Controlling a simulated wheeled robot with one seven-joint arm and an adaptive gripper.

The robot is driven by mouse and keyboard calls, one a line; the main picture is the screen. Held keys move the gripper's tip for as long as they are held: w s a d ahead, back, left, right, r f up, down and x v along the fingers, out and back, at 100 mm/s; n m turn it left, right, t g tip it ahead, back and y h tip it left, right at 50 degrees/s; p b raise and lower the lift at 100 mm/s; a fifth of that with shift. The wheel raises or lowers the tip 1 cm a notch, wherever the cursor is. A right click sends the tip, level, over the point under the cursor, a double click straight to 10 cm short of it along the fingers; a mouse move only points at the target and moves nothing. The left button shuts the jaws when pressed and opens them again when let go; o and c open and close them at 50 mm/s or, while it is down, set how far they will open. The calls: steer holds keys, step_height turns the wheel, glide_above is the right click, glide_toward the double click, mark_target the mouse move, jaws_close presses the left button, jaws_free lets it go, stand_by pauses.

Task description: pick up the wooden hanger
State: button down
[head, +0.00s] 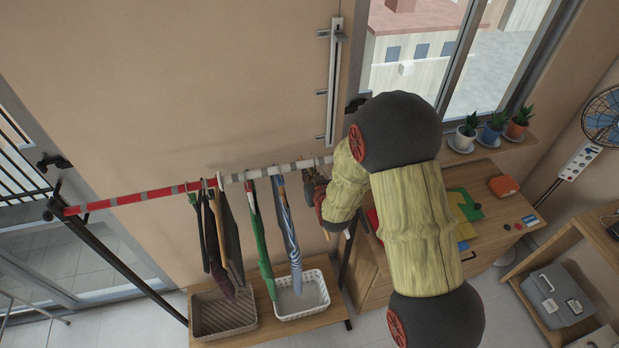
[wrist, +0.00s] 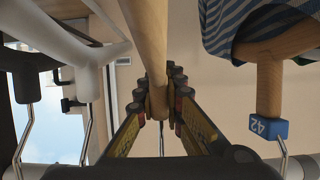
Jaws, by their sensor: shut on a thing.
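The wooden hanger (wrist: 148,45) is bare and pale brown in the wrist view, running from the top edge down to the middle, with its metal hook below it. My gripper (wrist: 158,97) has its dark, ribbed fingers on both sides of the hanger's wood near the hook and is shut on it. In the head view, my gripper (head: 318,190) is by the right part of the clothes rail (head: 262,173), largely hidden by my arm. I cannot tell whether the hook still rests on the rail.
A second wooden hanger (wrist: 269,85) with a blue size tag and striped cloth (wrist: 255,25) is close on the right; white hangers (wrist: 88,50) are on the left. Several garments hang along the rail. A brown basket (head: 222,318) and a white basket (head: 303,306) stand below.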

steer(key=shift+r, duration=0.65)
steer(key=shift+s+d+r+b, duration=0.1)
steer(key=shift+s+r+b, duration=0.1)
steer(key=shift+b, duration=0.1)
steer(key=s+d+b, duration=0.1)
steer(key=s, duration=0.4)
steer(key=s+d+b, duration=0.1)
steer(key=s+d, duration=0.1)
steer(key=s, duration=0.3)
steer(key=s+d+b, duration=0.1)
steer(key=s, duration=0.5)
steer(key=shift+s+d+b, duration=0.1)
steer(key=shift+d+b, duration=0.2)
steer(key=shift+b, duration=0.1)
steer(key=shift+s+d, duration=0.1)
steer(key=shift+s, duration=0.25)
